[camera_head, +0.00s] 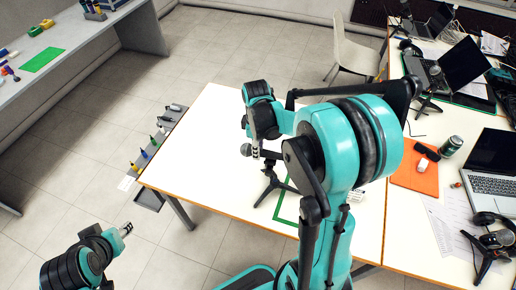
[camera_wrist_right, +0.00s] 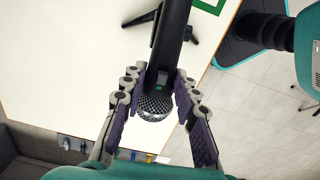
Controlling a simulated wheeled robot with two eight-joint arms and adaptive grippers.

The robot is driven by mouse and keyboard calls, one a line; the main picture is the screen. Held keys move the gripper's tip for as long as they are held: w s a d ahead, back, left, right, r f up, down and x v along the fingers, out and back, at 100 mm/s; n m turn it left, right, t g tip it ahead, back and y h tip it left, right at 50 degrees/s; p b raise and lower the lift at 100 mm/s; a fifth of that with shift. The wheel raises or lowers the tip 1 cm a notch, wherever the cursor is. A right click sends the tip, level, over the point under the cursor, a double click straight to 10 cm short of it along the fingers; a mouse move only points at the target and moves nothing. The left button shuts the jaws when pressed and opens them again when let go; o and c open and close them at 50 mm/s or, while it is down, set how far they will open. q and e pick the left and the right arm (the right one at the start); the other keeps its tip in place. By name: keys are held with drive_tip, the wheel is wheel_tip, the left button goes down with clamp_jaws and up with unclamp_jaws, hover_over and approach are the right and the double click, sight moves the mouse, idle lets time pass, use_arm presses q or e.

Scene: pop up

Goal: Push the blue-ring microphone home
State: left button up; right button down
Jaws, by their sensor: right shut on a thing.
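A black microphone with a silver mesh head (camera_wrist_right: 155,106) lies between the fingers of my right gripper (camera_wrist_right: 160,100) in the right wrist view. The gripper is shut on it near the head. A small green mark shows on its body; I see no blue ring on it. In the head view the mesh head (camera_head: 246,150) shows above the table, over a black tripod stand (camera_head: 271,184). Whether the microphone sits in the stand is hidden by my arm. A blue item (camera_head: 144,154) stands in the rack at the table's left edge. My left gripper (camera_head: 125,229) is off the table at lower left.
The rack (camera_head: 148,198) along the white table's (camera_head: 205,125) left edge also holds green and yellow items. The right table has an orange mat (camera_head: 415,177), a can, laptops and stands. The white table's left half is clear.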

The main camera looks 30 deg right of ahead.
drive_tip(key=shift+f, duration=0.2)
drive_tip(key=shift+f+b, duration=1.3)
drive_tip(key=shift+f, duration=0.1)
drive_tip(key=c, duration=1.1)
unclamp_jaws()
drive_tip(key=shift+r, duration=0.15)
wheel_tip(320, 180, up, 12)
drive_tip(key=shift+a+f, duration=0.1)
